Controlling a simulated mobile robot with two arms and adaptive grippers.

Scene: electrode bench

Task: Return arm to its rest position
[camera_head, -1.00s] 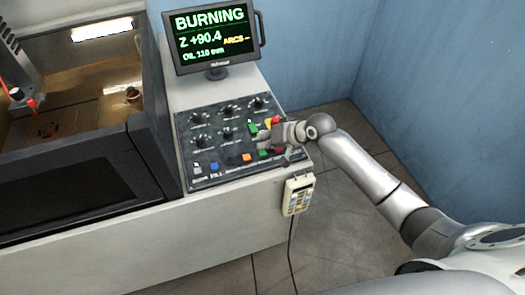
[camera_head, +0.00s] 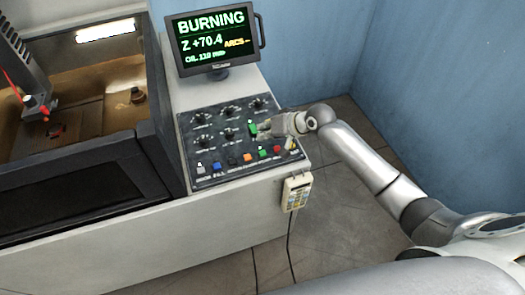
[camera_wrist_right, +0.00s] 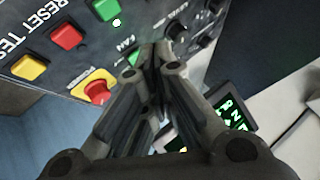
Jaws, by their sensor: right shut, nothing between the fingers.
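My right gripper (camera_head: 268,128) is over the right part of the black control panel (camera_head: 228,180), its arm coming in from the right. In the right wrist view the gripper (camera_wrist_right: 158,52) is shut, with nothing between its fingers. Its tips point toward the panel; whether they touch it I cannot tell. A green button (camera_wrist_right: 137,56) shows partly behind the fingers. A red mushroom button on a yellow plate (camera_wrist_right: 97,91) is beside them; in the head view the hand seems to hide it. My left gripper is not in view.
The monitor (camera_head: 216,68) behind the panel reads BURNING, Z +70.4. A handheld keypad (camera_head: 296,191) hangs on the cabinet's right side, its cable running down. The machine tank with its electrode head (camera_head: 38,98) is at left. Floor right of the cabinet is clear, bounded by blue walls.

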